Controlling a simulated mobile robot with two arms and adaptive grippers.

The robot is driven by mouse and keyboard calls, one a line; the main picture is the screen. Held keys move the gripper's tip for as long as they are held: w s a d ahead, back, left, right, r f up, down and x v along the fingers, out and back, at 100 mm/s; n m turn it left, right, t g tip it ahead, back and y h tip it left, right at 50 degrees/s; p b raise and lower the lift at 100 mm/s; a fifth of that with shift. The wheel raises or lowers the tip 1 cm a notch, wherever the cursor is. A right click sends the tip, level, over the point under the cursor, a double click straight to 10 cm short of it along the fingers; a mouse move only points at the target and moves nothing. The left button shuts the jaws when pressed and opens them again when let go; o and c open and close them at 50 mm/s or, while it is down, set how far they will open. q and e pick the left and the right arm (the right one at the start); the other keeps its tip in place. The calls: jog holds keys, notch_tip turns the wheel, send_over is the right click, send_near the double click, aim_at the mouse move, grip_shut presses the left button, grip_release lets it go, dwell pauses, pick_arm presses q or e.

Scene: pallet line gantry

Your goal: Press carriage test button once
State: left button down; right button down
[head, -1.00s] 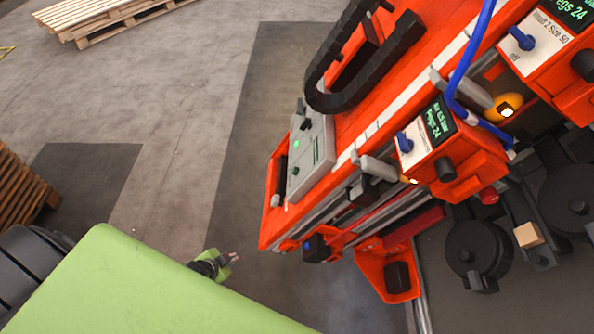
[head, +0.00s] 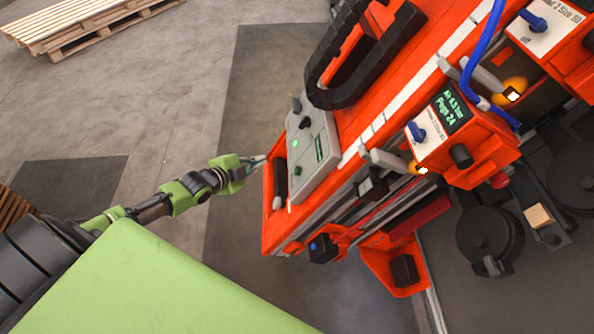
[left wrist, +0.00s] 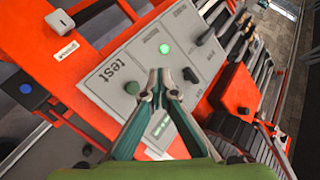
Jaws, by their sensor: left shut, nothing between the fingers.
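The grey control panel (head: 322,137) sits on the near end of the orange gantry in the head view. The left wrist view shows the panel (left wrist: 105,78) with the printed word "test" beside a dark green round button (left wrist: 131,88). That button shows small in the head view (head: 298,171). My left gripper (head: 263,159) is shut and empty, at the panel's left side. In the left wrist view its fingertips (left wrist: 160,73) appear over the panel, just right of the button; I cannot tell the gap to the panel. My right gripper is not in view.
The panel also carries a lit green lamp (left wrist: 165,48) and a black knob (left wrist: 190,75). A blue button (left wrist: 26,89) and a pale square button (left wrist: 60,21) sit on orange parts nearby. A black cable chain (head: 345,90) lies behind the panel. Open floor lies left of the gantry.

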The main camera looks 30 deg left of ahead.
aim_at(297, 171)
pick_arm(q)
jog(key=shift+f, duration=0.1)
jog(key=w+d+f+b, duration=0.2)
jog(key=w+d+f, duration=0.2)
jog(key=d, duration=0.2)
jog(key=shift+d, duration=0.35)
dwell(1.6)
jog(key=shift+w+d+f+b, duration=0.2)
jog(key=shift+w+d+b, duration=0.05)
jog(key=shift+d+b, duration=0.05)
jog(key=shift+w+d+f, duration=0.2)
jog(key=shift+d+f, duration=0.05)
jog(key=shift+d, duration=0.15)
dwell(0.8)
dwell(0.4)
jog(key=shift+s+a+r+p, duration=0.35)
jog(key=shift+s+a+r, duration=0.1)
jog(key=shift+a, duration=0.25)
